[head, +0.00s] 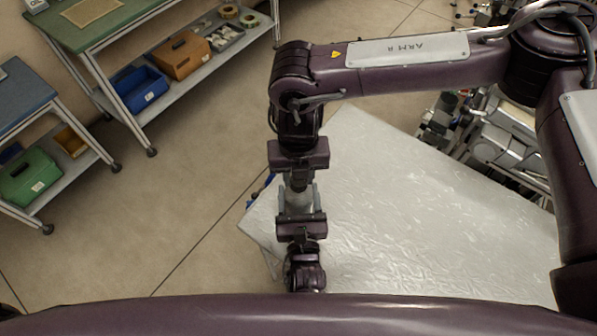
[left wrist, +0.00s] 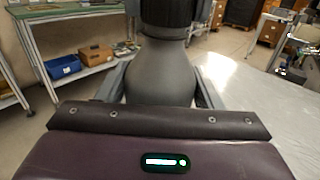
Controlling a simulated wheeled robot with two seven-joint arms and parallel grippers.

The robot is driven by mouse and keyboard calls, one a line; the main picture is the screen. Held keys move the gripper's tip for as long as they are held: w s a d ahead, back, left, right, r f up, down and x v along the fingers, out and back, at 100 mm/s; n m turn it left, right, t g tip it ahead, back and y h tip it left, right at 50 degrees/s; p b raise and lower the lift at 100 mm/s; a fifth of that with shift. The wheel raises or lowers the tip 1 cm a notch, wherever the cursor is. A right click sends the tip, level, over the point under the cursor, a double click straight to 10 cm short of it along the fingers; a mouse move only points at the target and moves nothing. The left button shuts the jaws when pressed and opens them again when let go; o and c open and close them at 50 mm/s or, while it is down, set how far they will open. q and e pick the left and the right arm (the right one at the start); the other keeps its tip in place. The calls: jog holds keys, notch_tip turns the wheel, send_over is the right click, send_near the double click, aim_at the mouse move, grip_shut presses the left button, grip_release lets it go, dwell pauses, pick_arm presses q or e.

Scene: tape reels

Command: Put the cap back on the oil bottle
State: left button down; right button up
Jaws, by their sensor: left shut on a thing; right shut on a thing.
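The oil bottle (head: 297,203) is a grey, rounded body between my two grippers in the head view. In the left wrist view the bottle (left wrist: 160,75) fills the middle, narrowing upward to its neck. My left gripper (head: 299,204) is shut on the bottle, one finger on each side. My right gripper (head: 299,184) comes from the opposite side and is shut on a dark thing, apparently the cap. In the left wrist view the dark ribbed cap (left wrist: 165,15) is in line with the neck. I cannot tell whether it is seated. The right fingers hide most of it in the head view.
A pale table (head: 430,230) lies below and right of the grippers, its visible top bare. Shelving with a blue bin (head: 138,88) and a brown box (head: 181,56) stands at upper left. A green bin (head: 28,178) is at far left. Equipment (head: 500,145) stands beyond the table.

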jog(key=m, duration=0.6)
jog(key=shift+m, duration=0.3)
jog(key=m, duration=0.8)
jog(key=shift+m, duration=0.4)
jog(key=m, duration=1.2)
jog(key=shift+m, duration=0.3)
jog(key=m, duration=0.7)
jog(key=o, duration=0.9)
